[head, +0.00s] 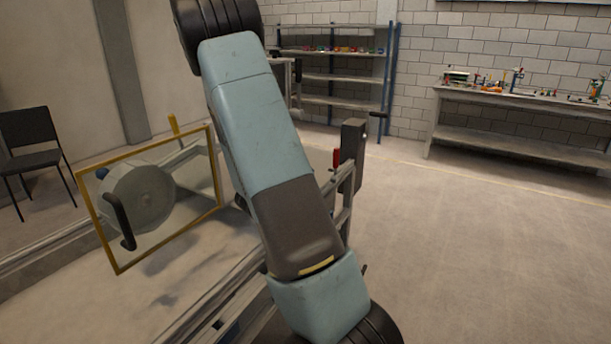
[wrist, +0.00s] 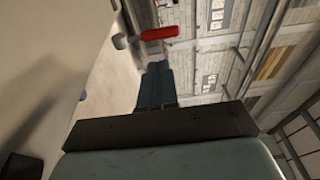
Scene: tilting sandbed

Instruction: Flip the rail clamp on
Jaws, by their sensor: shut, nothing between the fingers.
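A red handle (head: 336,158), which looks like the rail clamp's lever, stands upright at the grey rail (head: 345,200), just right of my arm in the head view. In the wrist view the red handle (wrist: 160,33) lies nearly level across the picture, just beyond the fingertips. My gripper (wrist: 155,68) is shut and empty, its two dark blue fingers side by side and pointing toward the handle. A gap seems to show between tips and handle; the exact distance cannot be told. The gripper is hidden behind my arm in the head view, and the clamp's base is not clear.
A yellow-framed clear panel (head: 112,258) stands left of my arm, with a grey drum and black handle showing in it. A dark box (head: 354,150) with a crank is just right of the red handle. Shelves and a workbench (head: 520,148) are far back. The right floor is clear.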

